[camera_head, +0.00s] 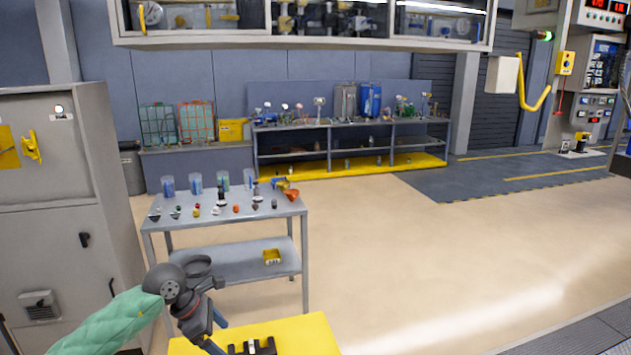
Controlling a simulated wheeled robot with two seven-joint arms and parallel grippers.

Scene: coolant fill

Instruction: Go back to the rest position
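My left arm comes in from the lower left with a green sleeve and a dark wrist. My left gripper (222,336) is low in the picture, over the left part of a yellow surface (305,332). Its two bluish fingertips stand apart, and I see nothing between them. A dark brown slotted block (252,346) lies on the yellow surface, right of the gripper and apart from it; the bottom edge cuts it off. My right gripper is not in view.
A grey two-level cart (160,221) stands just beyond, holding blue-filled beakers (195,183), small fittings and an orange funnel (292,195). A yellow bin (272,257) sits on its lower shelf. A grey cabinet (50,180) closes the left. The floor at right is clear.

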